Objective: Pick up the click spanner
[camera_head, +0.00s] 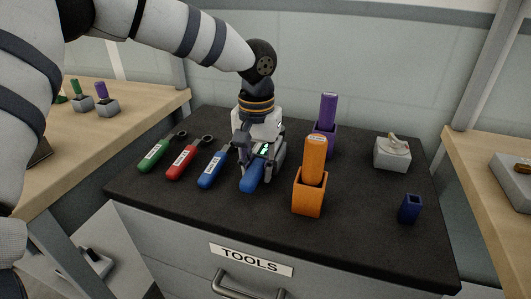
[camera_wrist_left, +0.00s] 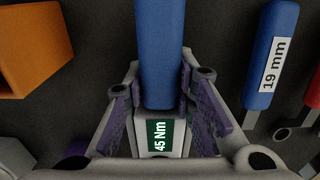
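The click spanner (camera_head: 252,177) has a blue handle and lies on the dark top of the tool cabinet. In the left wrist view its handle (camera_wrist_left: 160,50) runs down from the top edge to a green "45 Nm" label. My left gripper (camera_head: 262,160) points down over it and hides its head in the head view. In the left wrist view the purple-padded fingers (camera_wrist_left: 162,95) stand on both sides of the handle and appear to touch it. I see no clear gap under the spanner. My right gripper is not in view.
A blue 19 mm spanner (camera_head: 212,169), a red one (camera_head: 181,163) and a green one (camera_head: 155,156) lie to the left. An orange holder (camera_head: 308,196) and purple holder (camera_head: 323,141) stand close on the right. A small blue holder (camera_head: 409,209) is farther right.

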